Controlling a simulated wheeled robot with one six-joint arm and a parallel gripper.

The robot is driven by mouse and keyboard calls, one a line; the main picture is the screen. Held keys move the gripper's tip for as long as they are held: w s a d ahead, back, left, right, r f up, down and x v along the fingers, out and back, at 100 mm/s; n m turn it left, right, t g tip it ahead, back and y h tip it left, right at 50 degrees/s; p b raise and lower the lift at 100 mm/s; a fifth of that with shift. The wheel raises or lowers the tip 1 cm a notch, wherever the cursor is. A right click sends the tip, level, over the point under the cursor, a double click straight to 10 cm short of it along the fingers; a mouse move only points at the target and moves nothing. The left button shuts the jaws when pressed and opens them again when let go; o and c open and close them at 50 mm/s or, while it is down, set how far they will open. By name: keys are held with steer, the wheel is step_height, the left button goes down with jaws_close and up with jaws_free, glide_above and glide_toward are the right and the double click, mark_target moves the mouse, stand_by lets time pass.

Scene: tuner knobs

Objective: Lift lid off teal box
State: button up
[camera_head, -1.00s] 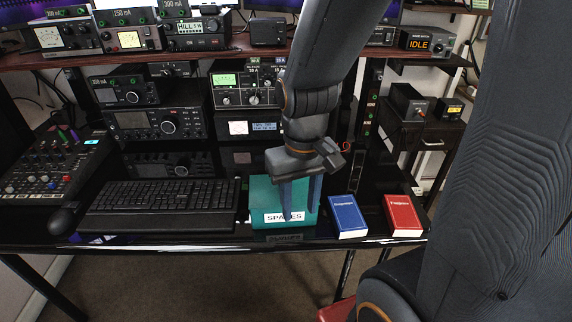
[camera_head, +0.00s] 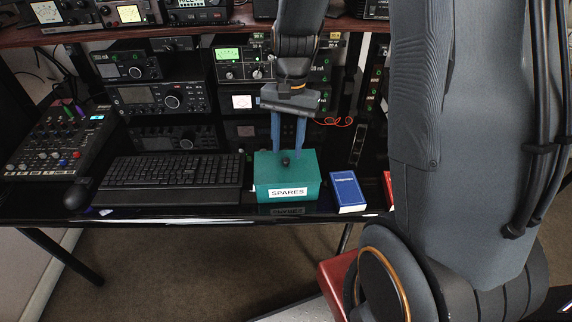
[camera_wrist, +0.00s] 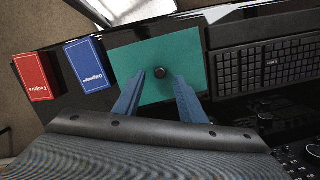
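The teal box (camera_head: 268,190) sits on the black desk with a white SPARES label on its front. Its flat teal lid (camera_head: 265,164) is on top, with a small round black knob (camera_head: 285,161) in the middle. The lid (camera_wrist: 190,50) and knob (camera_wrist: 159,72) also show in the wrist view. My gripper (camera_head: 287,155) points down over the lid. Its two blue fingers (camera_wrist: 157,90) are apart, one on each side of the knob in the wrist view, with visible gaps. I cannot tell the exact height of the fingertips above the lid.
A blue book (camera_head: 347,190) lies just right of the box, and a red book (camera_wrist: 37,76) lies beyond it. A black keyboard (camera_head: 170,180) is close on the left. Stacked radios (camera_head: 160,98) and a shelf stand behind the box.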

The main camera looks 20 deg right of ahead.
mark_target(286, 159)
steer(key=shift+s+a+f, duration=0.1)
steer(key=shift+s+f, duration=0.05)
steer(key=shift+f, duration=0.65)
steer(key=shift+s+a+f, duration=0.1)
steer(key=shift+f, duration=0.65)
jaws_close()
